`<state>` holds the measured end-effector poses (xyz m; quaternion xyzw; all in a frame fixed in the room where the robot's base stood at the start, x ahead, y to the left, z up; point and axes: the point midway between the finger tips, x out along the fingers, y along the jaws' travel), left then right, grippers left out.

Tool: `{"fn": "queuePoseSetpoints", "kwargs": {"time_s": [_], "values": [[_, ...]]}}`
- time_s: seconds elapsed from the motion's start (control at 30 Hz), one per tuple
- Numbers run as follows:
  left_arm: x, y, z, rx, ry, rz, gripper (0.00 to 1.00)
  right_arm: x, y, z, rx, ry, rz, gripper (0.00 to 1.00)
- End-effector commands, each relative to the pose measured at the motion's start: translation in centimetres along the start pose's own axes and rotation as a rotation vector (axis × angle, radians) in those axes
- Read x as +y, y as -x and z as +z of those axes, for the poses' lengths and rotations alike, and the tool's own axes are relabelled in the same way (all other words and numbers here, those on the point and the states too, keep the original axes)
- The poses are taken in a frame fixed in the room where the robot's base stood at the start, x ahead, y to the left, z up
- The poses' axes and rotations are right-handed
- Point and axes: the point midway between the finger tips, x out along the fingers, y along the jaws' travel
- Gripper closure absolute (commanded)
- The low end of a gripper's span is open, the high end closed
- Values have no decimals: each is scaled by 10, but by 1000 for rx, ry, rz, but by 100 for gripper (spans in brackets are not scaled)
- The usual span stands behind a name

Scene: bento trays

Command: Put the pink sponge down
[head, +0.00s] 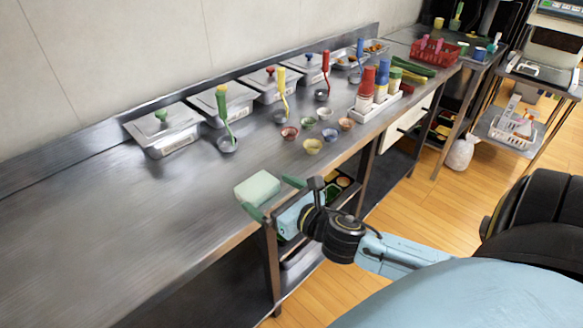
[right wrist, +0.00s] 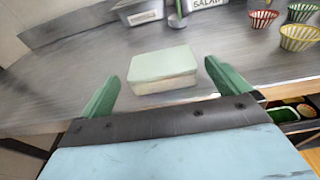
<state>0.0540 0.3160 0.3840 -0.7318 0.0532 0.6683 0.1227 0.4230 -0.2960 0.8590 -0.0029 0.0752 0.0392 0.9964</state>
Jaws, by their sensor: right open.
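I see no pink sponge; a pale mint-green sponge-like block (head: 257,187) with a lighter lower side sits by the front edge of the steel counter (head: 110,235). It also shows in the right wrist view (right wrist: 162,66), apparently resting flat on the counter. My right gripper (head: 271,197) is open, with its green fingers at either side of the block's near part. In the right wrist view, gaps show between the block and both fingers. My left gripper is not in view.
Lidded steel containers (head: 163,130) with ladles line the counter's back. Small bowls (head: 313,146) and a white tray of bottles (head: 374,105) stand to the right. The counter is clear to the left. Its front edge lies just under my right gripper.

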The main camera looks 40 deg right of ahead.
Motion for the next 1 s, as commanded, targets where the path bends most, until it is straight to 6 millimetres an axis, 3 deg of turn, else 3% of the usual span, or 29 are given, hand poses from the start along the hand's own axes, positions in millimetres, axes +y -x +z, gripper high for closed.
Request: {"fn": "queuePoseSetpoints", "kwargs": {"time_s": [0.1,0.3,0.57,0.77,1.0], "values": [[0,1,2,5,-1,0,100,0,23,-1,3,-2,1,0],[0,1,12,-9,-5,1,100,0,50,0,1,-1,0,0],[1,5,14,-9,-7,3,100,0,66,3,5,-1,1,0],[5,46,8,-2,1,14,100,1,68,21,78,-5,8,0],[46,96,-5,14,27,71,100,-1,73,31,200,-2,4,0]]}}
